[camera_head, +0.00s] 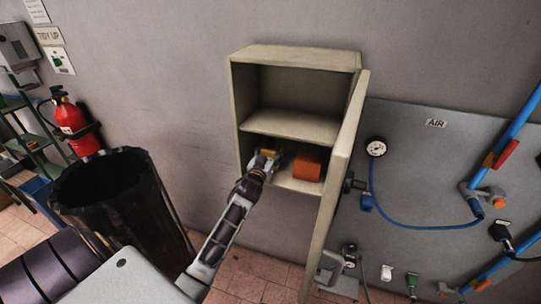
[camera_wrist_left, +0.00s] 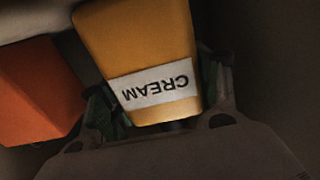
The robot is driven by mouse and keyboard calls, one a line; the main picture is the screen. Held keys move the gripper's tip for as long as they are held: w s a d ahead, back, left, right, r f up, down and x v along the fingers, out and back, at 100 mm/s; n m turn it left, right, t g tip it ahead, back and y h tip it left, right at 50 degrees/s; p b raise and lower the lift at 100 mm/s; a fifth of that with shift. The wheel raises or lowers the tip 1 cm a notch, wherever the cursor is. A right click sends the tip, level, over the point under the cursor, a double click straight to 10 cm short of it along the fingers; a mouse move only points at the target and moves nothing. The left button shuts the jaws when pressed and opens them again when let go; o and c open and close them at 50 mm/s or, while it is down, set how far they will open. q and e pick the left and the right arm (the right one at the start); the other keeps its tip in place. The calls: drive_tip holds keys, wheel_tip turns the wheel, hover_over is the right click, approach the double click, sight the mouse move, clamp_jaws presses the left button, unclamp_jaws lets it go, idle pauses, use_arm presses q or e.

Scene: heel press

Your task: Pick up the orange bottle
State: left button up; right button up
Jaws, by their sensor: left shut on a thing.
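A yellow-orange bottle (camera_wrist_left: 140,45) with a white label reading CREAM, upside down in the left wrist view, sits between the fingers of my left gripper (camera_wrist_left: 160,100). In the head view, this gripper (camera_head: 262,163) reaches into the lower compartment of an open beige wall cabinet (camera_head: 240,125). It is shut on the bottle, and only a small yellow-orange part of the bottle shows there. I cannot tell whether the bottle touches the shelf. A deeper orange block-like object (camera_head: 307,166) is just right of the gripper; it shows at left in the wrist view (camera_wrist_left: 35,90). My right gripper is out of view.
The cabinet door (camera_head: 338,180) stands open on the right, close to the orange object. The upper compartment looks empty. A black bin (camera_head: 125,200) and a red fire extinguisher (camera_head: 72,120) are at left. A grey panel (camera_head: 425,160) with a gauge and blue hoses is at right.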

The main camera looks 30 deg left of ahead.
sight(269, 147)
use_arm(q)
drive_tip(key=shift+r, duration=0.2)
drive_tip(key=shift+r+b, duration=0.35)
drive_tip(key=shift+r, duration=1.35)
drive_tip(key=shift+s+d+f, duration=0.1)
drive_tip(key=shift+s+f, duration=0.05)
drive_tip(key=shift+s, duration=0.2)
drive_tip(key=b+v, duration=0.3)
drive_tip(key=v, duration=1.4)
drive_tip(key=shift+s+d, duration=0.1)
